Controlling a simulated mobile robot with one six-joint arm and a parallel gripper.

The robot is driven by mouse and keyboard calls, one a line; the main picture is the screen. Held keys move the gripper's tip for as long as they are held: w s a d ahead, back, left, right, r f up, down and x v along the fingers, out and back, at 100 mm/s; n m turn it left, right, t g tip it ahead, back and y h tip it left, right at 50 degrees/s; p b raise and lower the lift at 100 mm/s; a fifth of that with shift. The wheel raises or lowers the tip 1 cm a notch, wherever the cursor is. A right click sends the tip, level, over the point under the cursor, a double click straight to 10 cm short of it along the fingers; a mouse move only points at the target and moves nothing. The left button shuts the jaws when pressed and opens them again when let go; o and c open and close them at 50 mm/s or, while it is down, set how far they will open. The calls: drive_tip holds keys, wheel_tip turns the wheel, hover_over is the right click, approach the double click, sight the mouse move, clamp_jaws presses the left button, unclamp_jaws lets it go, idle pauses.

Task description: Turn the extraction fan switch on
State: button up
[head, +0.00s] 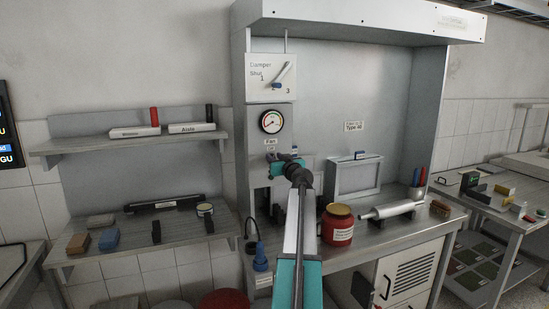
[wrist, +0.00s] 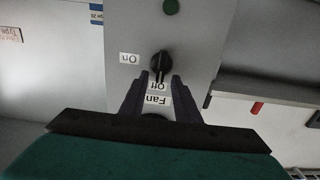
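The fan switch (wrist: 160,64) is a black rotary knob on a grey panel. The wrist view shows it upside down, with the knob's pointer toward the "Off" label (wrist: 157,86) and the "On" label (wrist: 130,58) to its left. The "Fan" label (wrist: 157,100) is beyond "Off"; it also shows in the head view (head: 270,142). My gripper (wrist: 157,83) is open, with one dark finger on each side of the pointer end and nothing clearly held. In the head view my gripper (head: 285,166) is at the panel and hides the knob.
A round gauge (head: 271,121) and a damper lever plate (head: 271,78) are above the switch. A dark green round part (wrist: 170,6) is near the knob. A red jar (head: 338,225) and a metal cylinder (head: 391,210) are on the bench. Shelves (head: 130,143) are at left.

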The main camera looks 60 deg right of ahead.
idle(0.3)
clamp_jaws()
drive_tip(key=shift+w, duration=0.1)
drive_tip(key=shift+d+f+m+b, duration=0.1)
drive_tip(key=shift+f+m+b, duration=0.05)
drive_tip(key=shift+m+b, duration=0.3)
drive_tip(key=m+b, duration=0.1)
drive_tip(key=m, duration=0.4)
drive_tip(key=d+f+m+b, duration=0.1)
drive_tip(key=m+b, duration=0.1)
drive_tip(key=m, duration=0.4)
drive_tip(key=s+m+b, duration=0.1)
drive_tip(key=m, duration=0.5)
drive_tip(key=shift+s+d+f, duration=0.1)
drive_tip(key=shift+d+f, duration=0.1)
drive_tip(key=shift+f, duration=0.15)
